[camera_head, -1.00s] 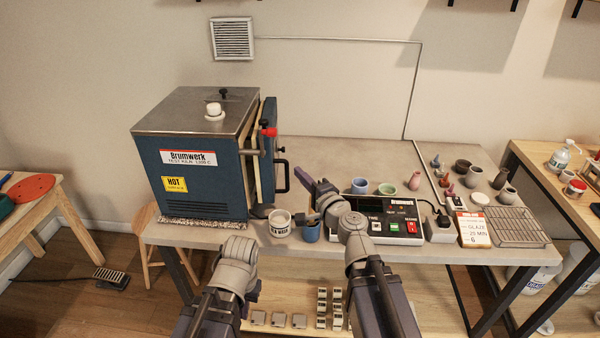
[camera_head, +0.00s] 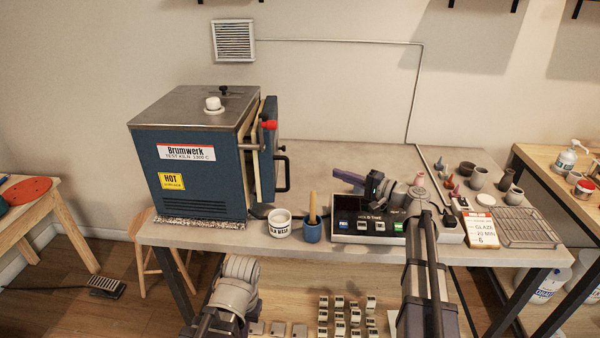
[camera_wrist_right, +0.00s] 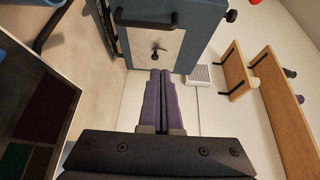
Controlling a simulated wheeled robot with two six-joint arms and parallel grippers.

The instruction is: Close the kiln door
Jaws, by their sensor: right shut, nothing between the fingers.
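The blue kiln (camera_head: 190,160) with a steel top stands on the left of the grey table. Its door (camera_head: 268,150) is on the right side and stands ajar, with pale lining showing in the gap. A black handle (camera_head: 284,172) sticks out from the door. My right gripper (camera_head: 342,176) is shut and empty over the control box, pointing left, apart from the handle. In the right wrist view its purple fingers (camera_wrist_right: 164,100) lie together, with a blue-framed pale panel (camera_wrist_right: 157,45) beyond. My left arm shows at the bottom, but its gripper is not in view.
A white jar (camera_head: 280,224) and a blue cup (camera_head: 312,231) holding a wooden tool stand at the front edge below the door. The control box (camera_head: 352,226) lies under my right arm. Small pots, a card (camera_head: 483,230) and a wire rack (camera_head: 527,228) are further right.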

